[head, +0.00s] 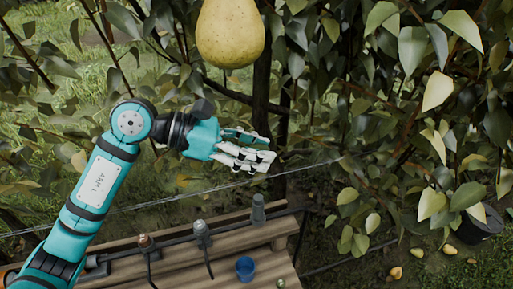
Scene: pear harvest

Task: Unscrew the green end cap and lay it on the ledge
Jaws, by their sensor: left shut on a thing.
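My left gripper (264,150) is at mid-picture, above the wooden ledge (180,268), its fingers pointing right. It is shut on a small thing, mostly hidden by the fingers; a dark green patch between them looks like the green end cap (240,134). The gripper and what it holds are clear of the ledge. A dark pipe (178,238) runs along the ledge with upright fittings, one copper-topped (145,242) and two grey (202,231). A small, round, greenish thing (280,283) shows at the bottom edge, too small to identify. My right gripper is not in view.
A blue cup (245,268) stands on the ledge. A large yellow pear (230,32) hangs above my gripper. A thin wire (150,204) crosses behind the arm. Leafy branches (415,100) fill the right. A dark bucket (478,224) and fallen pears (396,272) are at lower right.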

